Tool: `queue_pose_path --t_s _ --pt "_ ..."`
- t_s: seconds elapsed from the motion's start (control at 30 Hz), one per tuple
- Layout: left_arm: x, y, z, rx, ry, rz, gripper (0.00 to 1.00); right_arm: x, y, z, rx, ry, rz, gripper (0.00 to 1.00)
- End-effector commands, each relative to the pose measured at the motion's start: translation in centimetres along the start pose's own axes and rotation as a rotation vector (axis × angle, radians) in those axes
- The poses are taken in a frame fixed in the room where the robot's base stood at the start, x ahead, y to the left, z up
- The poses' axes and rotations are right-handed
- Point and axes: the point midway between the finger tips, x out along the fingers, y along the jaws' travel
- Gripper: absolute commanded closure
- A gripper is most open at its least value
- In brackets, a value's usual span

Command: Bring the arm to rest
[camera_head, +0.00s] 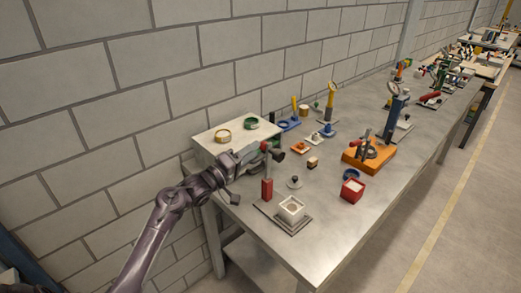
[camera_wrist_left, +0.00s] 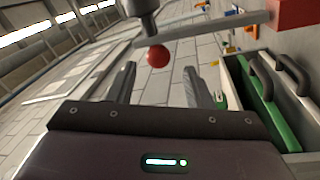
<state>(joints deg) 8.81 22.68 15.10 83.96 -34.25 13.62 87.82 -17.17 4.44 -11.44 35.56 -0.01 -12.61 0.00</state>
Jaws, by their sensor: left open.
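My left arm comes in from the lower left in the head view. My left gripper (camera_head: 254,156) is over the near left end of the metal table (camera_head: 330,225), in front of a pale box. In the left wrist view its two fingers (camera_wrist_left: 159,82) stand apart with nothing held between them. A red ball (camera_wrist_left: 158,56) under a dark post shows beyond the fingers; I cannot tell how far off. My right gripper is not in view.
A red post (camera_head: 267,190) stands below the gripper. A red box (camera_head: 352,190) and an orange fixture (camera_head: 368,156) stand to the right. The front table edge is mostly clear.

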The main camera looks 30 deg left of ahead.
Motion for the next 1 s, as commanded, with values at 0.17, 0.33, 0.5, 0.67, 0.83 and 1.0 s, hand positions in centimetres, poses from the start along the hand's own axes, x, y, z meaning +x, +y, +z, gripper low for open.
queue_pose_path --t_s 0.17,0.33,0.5,0.67,0.83,1.0 --pt "-1.1 0.0 0.0 0.001 0.000 0.000 0.54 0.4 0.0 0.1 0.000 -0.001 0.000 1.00" --pt "-1.2 0.1 -0.1 0.000 0.000 0.000 0.54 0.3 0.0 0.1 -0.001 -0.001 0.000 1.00" --pt "-1.1 0.1 -0.1 0.001 0.000 0.000 0.54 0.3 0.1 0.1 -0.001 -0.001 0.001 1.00" --pt "-1.1 0.0 0.1 0.005 -0.001 -0.004 0.54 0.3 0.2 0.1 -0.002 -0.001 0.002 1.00" --pt "-1.6 -1.6 3.2 0.135 -0.024 -0.131 0.54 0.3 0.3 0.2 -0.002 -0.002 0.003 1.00" --pt "-4.5 -4.4 10.0 0.439 -0.128 -0.428 0.54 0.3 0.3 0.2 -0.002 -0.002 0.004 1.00"
